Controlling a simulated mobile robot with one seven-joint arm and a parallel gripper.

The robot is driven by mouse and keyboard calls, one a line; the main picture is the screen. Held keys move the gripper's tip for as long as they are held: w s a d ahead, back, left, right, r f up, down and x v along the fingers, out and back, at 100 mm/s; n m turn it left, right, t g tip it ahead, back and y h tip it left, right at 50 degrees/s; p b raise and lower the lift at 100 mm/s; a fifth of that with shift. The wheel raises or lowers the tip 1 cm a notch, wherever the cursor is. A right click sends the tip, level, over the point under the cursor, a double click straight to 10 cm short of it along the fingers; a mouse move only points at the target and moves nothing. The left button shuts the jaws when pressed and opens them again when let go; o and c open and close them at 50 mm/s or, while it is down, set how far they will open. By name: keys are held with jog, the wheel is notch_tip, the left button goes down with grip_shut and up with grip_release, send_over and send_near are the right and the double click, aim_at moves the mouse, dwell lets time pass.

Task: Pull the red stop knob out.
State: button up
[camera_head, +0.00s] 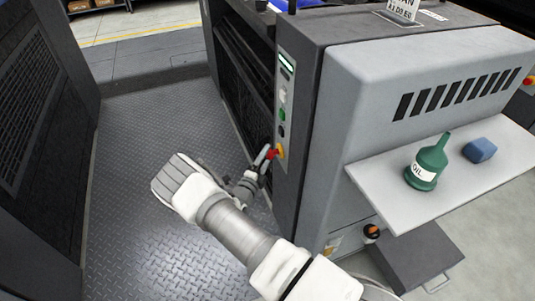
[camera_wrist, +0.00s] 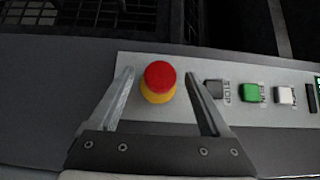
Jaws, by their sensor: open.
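The red stop knob (camera_wrist: 159,76) sits on a yellow base (camera_wrist: 158,95) on the pale control panel (camera_wrist: 150,122). In the head view, the red knob (camera_head: 272,153) is low on the narrow panel (camera_head: 284,100) at the machine's corner. My gripper (camera_wrist: 162,73) is open, with one finger on each side of the knob in the wrist view. I see gaps between the knob and both fingers, and cannot tell how deep they reach. In the head view, my gripper (camera_head: 265,158) is at the knob and partly hides it.
A dark button (camera_wrist: 214,88), a green button (camera_wrist: 252,93) and a white button (camera_wrist: 286,95) line the panel beside the knob. A shelf (camera_head: 385,186) with a green oil can (camera_head: 428,160) and a blue block (camera_head: 479,150) juts out right. Patterned floor (camera_head: 130,130) lies clear left.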

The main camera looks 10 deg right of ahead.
jog(key=p+v, duration=0.3)
jog(key=v, duration=1.2)
jog(key=shift+a, duration=0.1)
jog(key=s+d+r+m+g+y, duration=0.1)
jog(key=s+d+r+m+g, duration=0.35)
jog(key=r+m, duration=0.5)
jog(key=s+d+r+m+g, duration=0.3)
jog(key=d+r+m+g, duration=0.2)
jog(key=r+m, duration=0.5)
jog(key=s+d+r+m+g+y, duration=0.1)
jog(key=s+d+r+m+g, duration=0.3)
jog(key=r+m, duration=0.55)
jog(key=s+a+r+m+t+y, duration=0.2)
jog(key=s+r+m+t+y, duration=0.2)
jog(key=s+r+m+y, duration=0.8)
notch_tip(320, 180, up, 20)
jog(key=s+m+h+p, duration=0.1)
jog(key=m+h+p, duration=0.3)
jog(key=p, duration=1.6)
jog(key=shift+m, duration=1.1)
jog(key=shift+s+a+r, duration=0.1)
